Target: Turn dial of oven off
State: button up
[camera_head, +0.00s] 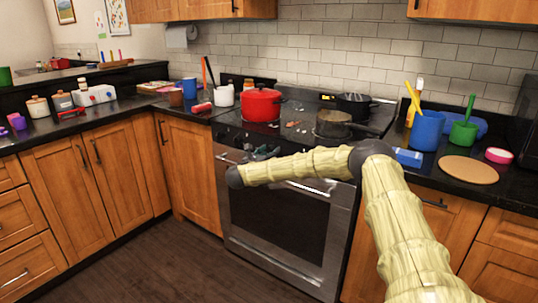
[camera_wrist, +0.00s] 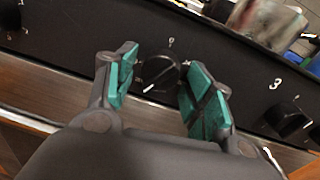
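The oven (camera_head: 278,215) stands in the middle of the head view, with its control panel (camera_head: 232,132) along the front top edge. In the wrist view a black dial (camera_wrist: 158,71) with a light pointer mark sits on the dark panel. My gripper (camera_wrist: 158,82) is open, with one teal-padded finger on each side of this dial. I see gaps between the pads and the dial. My gripper also shows in the head view (camera_head: 262,152), small and dark at the oven's front panel. My arm hides part of the panel there.
Another dial (camera_wrist: 287,118) is at the right in the wrist view, near a "3" mark. A red pot (camera_head: 261,105), a black pot (camera_head: 352,105) and a pan (camera_head: 333,124) are on the stovetop. A blue cup (camera_head: 427,131) stands on the right counter. The floor before the oven is clear.

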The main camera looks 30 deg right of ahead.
jog(key=c, duration=0.7)
jog(key=shift+o, duration=0.3)
